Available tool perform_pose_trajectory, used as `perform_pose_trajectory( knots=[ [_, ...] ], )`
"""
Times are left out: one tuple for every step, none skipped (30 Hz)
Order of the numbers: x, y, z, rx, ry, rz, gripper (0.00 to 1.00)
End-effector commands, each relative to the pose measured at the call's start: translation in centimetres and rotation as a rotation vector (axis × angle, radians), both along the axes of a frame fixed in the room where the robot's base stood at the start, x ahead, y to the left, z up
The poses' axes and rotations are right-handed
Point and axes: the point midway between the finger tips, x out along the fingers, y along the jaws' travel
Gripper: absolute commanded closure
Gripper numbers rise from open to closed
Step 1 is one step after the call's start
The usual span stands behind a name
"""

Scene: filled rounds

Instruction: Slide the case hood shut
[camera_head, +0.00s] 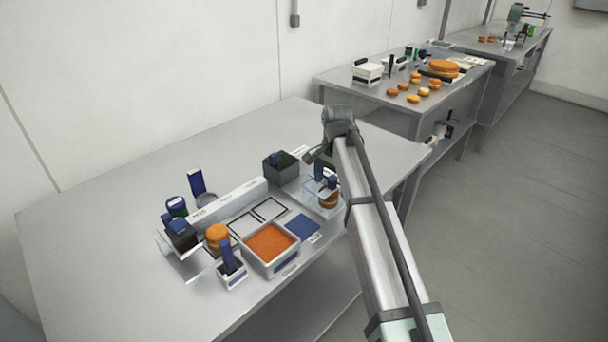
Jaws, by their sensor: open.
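A small clear case (312,192) stands at the right end of the work set on the near table, with a browned round (328,201) at its right. Its see-through walls make the hood hard to tell from the body, and I cannot tell how far the hood is slid. Blue upright pieces (332,182) show at the case; I cannot tell whether one is the hood's handle. My gripper (314,160) is open, small in view, just above and behind the case. My arm hides the case's right side, and contact cannot be told.
Left of the case are a dark grey bin (280,167), a blue mat (303,227), a tray of orange filling (270,243), stacked rounds (217,236) and blue-handled tools (197,184). The table's front left (110,270) is bare. A second table (400,110) with rounds stands behind.

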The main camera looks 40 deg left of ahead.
Motion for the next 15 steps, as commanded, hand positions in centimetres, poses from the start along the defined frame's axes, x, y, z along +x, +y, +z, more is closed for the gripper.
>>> perform_pose_trajectory(
  knots=[
    [-0.51,-0.31,-0.87,-0.015,0.013,0.005,0.02],
    [-0.5,-0.31,-0.87,-0.015,0.013,0.005,0.02],
    [-0.5,-0.32,-0.87,-0.015,0.012,0.005,0.02],
    [-0.5,-0.32,-0.87,-0.015,0.012,0.005,0.02],
    [-0.49,-0.33,-0.87,-0.016,0.012,0.005,0.02],
    [-0.49,-0.34,-0.87,-0.016,0.012,0.005,0.02],
    [-0.49,-0.34,-0.87,-0.016,0.012,0.005,0.02],
    [-0.49,-0.35,-0.87,-0.016,0.012,0.005,0.02],
    [-0.49,-0.36,-0.87,-0.016,0.012,0.005,0.02],
    [-0.48,-0.36,-0.87,-0.016,0.011,0.005,0.02],
    [-0.48,-0.36,-0.87,-0.016,0.011,0.005,0.02],
    [-0.48,-0.37,-0.88,-0.016,0.011,0.005,0.02],
    [-0.47,-0.37,-0.88,-0.016,0.011,0.005,0.02],
    [-0.47,-0.37,-0.88,-0.016,0.011,0.005,0.02],
    [-0.47,-0.38,-0.88,-0.016,0.011,0.005,0.02]
  ],
)
